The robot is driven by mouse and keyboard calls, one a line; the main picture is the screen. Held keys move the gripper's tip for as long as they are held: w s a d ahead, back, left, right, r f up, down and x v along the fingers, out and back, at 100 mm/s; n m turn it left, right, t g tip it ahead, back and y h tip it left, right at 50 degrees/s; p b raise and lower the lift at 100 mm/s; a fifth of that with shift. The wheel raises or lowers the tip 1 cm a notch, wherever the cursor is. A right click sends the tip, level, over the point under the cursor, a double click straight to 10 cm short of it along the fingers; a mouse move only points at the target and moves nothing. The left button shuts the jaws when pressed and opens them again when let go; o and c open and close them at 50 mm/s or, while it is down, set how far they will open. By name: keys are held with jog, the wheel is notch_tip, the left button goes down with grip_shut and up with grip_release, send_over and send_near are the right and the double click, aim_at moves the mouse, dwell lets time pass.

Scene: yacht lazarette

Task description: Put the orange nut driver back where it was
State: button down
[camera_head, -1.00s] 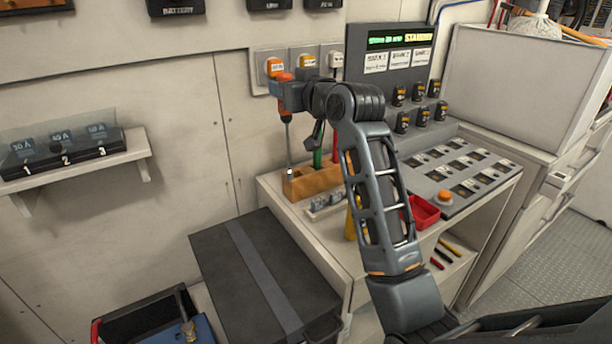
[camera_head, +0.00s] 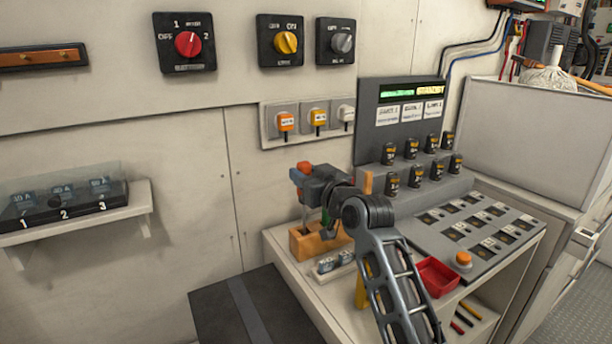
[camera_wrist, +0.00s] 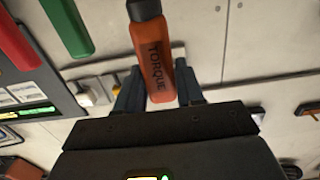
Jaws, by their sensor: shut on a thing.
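The orange nut driver (camera_head: 304,167) is upright in my gripper (camera_head: 306,180) in the head view. Its shaft points down to the wooden tool block (camera_head: 318,244) on the white counter. The lower shaft meets the block in this view, but I cannot tell how deep it sits in a hole. In the wrist view the nut driver's orange handle (camera_wrist: 154,62), marked TORQUE, is between the two fingers of my gripper (camera_wrist: 157,92). A green handle (camera_wrist: 68,25) and a red handle (camera_wrist: 17,45) stand beside it. My gripper hides part of the block's tools in the head view.
A small rack with grey pieces (camera_head: 334,264) lies in front of the block. A red tray (camera_head: 437,277) and a sloped button panel (camera_head: 470,228) are to the right. Switched sockets (camera_head: 307,120) are on the wall behind. A shelf (camera_head: 75,222) is at left.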

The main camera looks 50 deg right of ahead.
jog(key=shift+f, duration=0.15)
jog(key=shift+f, duration=0.15)
jog(key=c, duration=0.7)
grip_release()
jog(key=shift+r, duration=0.35)
jog(key=b+v, duration=0.1)
jog(key=v, duration=1.1)
jog(key=shift+b, duration=0.35)
jog(key=shift+f, duration=0.1)
